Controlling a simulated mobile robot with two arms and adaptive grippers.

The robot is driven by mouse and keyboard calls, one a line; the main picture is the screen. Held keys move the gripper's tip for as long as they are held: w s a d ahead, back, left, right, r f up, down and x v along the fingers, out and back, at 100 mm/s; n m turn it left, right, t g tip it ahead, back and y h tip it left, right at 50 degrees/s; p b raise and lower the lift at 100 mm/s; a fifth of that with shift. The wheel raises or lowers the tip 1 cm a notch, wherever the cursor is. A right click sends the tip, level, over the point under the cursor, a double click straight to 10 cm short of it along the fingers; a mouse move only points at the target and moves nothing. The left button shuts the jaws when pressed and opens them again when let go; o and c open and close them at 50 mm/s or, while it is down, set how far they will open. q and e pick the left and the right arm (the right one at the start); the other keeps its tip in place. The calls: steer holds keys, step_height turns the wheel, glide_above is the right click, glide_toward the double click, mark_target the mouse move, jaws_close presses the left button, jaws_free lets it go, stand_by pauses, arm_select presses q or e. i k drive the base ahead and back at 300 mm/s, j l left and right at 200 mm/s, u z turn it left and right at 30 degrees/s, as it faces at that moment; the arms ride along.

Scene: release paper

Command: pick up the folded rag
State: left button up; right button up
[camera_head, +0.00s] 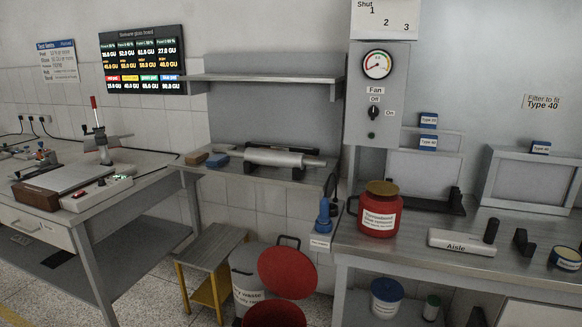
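Two small flat items lie side by side at the left end of the middle bench (228,171). One is a blue piece (217,160) that looks like folded cloth. The other is a brown piece (196,158), which could be a block or a cloth. They are too small to tell for sure which is the folded rag. Neither of my grippers shows in the head view.
A metal roller (285,158) sits right of the two pieces, under a wall shelf (262,78). A low stool (210,254), a waste bin (246,282) and an open red bin (287,272) stand below. A red can (379,212) stands on the right bench (400,250).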

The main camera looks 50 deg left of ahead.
mark_target(217, 161)
steer(key=u, duration=1.6)
steer(key=i+j+z, duration=0.2)
steer(key=i+j, duration=0.25)
steer(key=j, duration=0.1)
